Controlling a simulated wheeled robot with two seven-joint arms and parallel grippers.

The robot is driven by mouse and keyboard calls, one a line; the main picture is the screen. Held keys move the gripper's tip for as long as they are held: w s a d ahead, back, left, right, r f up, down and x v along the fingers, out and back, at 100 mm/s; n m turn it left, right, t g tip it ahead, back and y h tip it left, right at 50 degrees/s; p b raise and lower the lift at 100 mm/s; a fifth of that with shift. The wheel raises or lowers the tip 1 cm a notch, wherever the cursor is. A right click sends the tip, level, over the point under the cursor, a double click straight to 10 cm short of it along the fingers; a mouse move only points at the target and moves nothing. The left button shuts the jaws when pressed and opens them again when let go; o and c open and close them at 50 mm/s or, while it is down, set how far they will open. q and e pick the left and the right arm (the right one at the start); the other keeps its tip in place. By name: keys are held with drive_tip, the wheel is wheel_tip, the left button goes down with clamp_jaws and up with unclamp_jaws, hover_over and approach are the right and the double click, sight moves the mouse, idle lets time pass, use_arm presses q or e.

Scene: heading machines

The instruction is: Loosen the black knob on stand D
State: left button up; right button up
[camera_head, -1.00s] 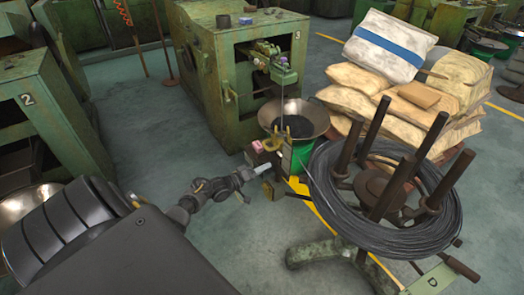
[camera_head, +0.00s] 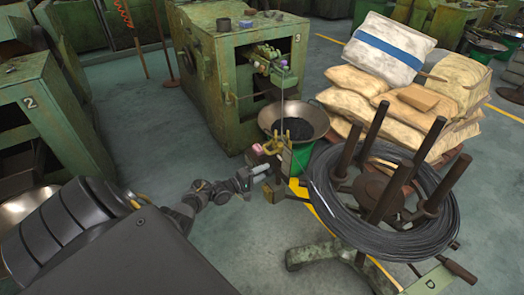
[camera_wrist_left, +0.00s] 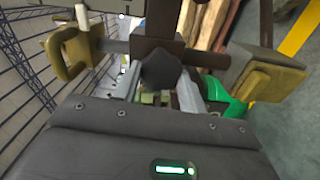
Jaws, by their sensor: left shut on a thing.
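Stand D (camera_head: 432,282) is at the lower right of the head view and bears a large coil of dark wire (camera_head: 330,205). My left gripper (camera_head: 262,173) reaches from the left to the small wire-guide fittings beside the coil. In the left wrist view, a dark faceted knob (camera_wrist_left: 160,70) sits between the two grey fingers of my left gripper (camera_wrist_left: 160,84), which are shut on it. A brown square block (camera_wrist_left: 150,47) is right behind the knob. In the head view the knob is too small to make out. My right gripper is not in view.
Brass-coloured clamps (camera_wrist_left: 262,85) flank the knob closely on both sides. A metal bowl (camera_head: 318,117) on a green drum (camera_head: 301,158) stands just behind. Machine 3 (camera_head: 205,75) and a sack pile (camera_head: 350,80) are farther back. The floor (camera_head: 150,140) at left is clear.

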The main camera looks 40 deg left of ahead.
use_arm(q)
drive_tip(key=shift+a, duration=0.1)
drive_tip(key=o, duration=1)
drive_tip(key=shift+c, duration=0.2)
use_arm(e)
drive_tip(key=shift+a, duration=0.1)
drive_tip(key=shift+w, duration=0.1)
use_arm(q)
drive_tip(key=p+v, duration=0.1)
drive_tip(key=v, duration=1)
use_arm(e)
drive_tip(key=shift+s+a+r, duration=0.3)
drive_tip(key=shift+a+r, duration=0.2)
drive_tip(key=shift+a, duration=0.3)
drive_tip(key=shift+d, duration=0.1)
